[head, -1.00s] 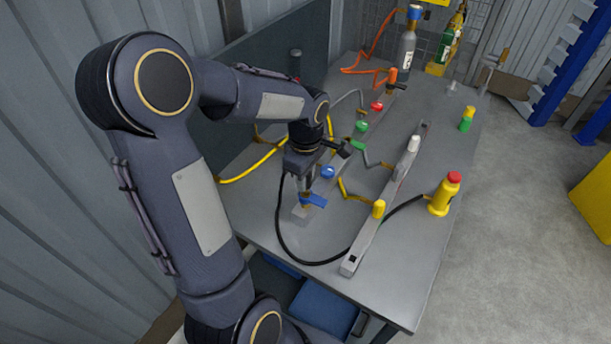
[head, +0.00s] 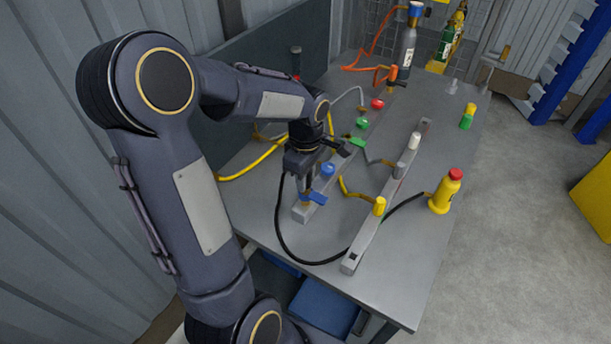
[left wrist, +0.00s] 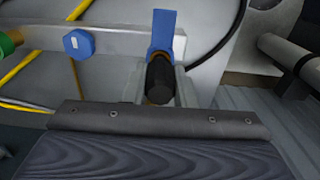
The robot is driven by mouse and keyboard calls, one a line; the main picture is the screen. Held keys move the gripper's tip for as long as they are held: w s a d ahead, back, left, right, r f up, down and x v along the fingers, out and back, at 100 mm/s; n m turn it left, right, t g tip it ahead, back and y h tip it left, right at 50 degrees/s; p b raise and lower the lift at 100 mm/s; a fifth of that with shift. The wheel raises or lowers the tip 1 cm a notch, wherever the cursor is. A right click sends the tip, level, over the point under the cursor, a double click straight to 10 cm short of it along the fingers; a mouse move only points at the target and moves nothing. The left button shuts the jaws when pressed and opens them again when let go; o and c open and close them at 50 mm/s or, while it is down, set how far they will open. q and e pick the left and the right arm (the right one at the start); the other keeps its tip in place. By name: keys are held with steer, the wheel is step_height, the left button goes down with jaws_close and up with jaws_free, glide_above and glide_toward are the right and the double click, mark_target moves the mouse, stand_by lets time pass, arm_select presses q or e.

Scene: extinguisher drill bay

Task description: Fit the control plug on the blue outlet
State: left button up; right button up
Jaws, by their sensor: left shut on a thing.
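My left gripper (head: 303,192) is shut on a dark cylindrical plug, which I take as the control plug (left wrist: 159,75). The plug sits between the two fingers in the left wrist view, with a brass-orange edge low on it. The plug is over the near end of the grey manifold bar (head: 302,213). The blue lever (head: 317,197) of the blue outlet lies just beyond the plug; it also shows in the left wrist view (left wrist: 163,30). A blue knob (head: 327,169) stands farther along the bar. I cannot tell whether the plug is seated. My right gripper is out of view.
Green (head: 361,123) and red (head: 377,104) knobs follow on the bar. A second rail (head: 362,250) carries yellow (head: 379,206), grey and white plugs. A black hose (head: 283,225) loops past the gripper toward a yellow bottle (head: 445,192).

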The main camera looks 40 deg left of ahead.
arm_select(q)
steer(key=shift+f+b, duration=0.7)
steer(key=shift+f, duration=0.1)
stand_by(0.5)
steer(key=o, duration=1.1)
step_height(320, 180, up, 8)
steer(key=shift+f, duration=0.1)
steer(key=shift+s+d, duration=0.1)
steer(key=shift+s, duration=0.05)
steer(key=s+d+m+t+h, duration=0.1)
steer(key=s+d+m+t, duration=0.1)
steer(key=s+d+m, duration=0.2)
steer(key=s+d+m+t+h, duration=0.1)
steer(key=s+d+m, duration=0.3)
steer(key=s+m, duration=0.2)
steer(key=s+d+m+t+h, duration=0.1)
steer(key=s+d+m+t, duration=0.1)
steer(key=s+d+m, duration=0.2)
steer(key=shift+s+r+m+t+h, duration=0.2)
steer(key=shift+s+m, duration=0.15)
steer(key=shift+m, duration=0.6)
steer(key=shift+s+r+m+t+h, duration=0.1)
steer(key=shift+s+r+m+h, duration=0.15)
steer(key=shift+m, duration=0.7)
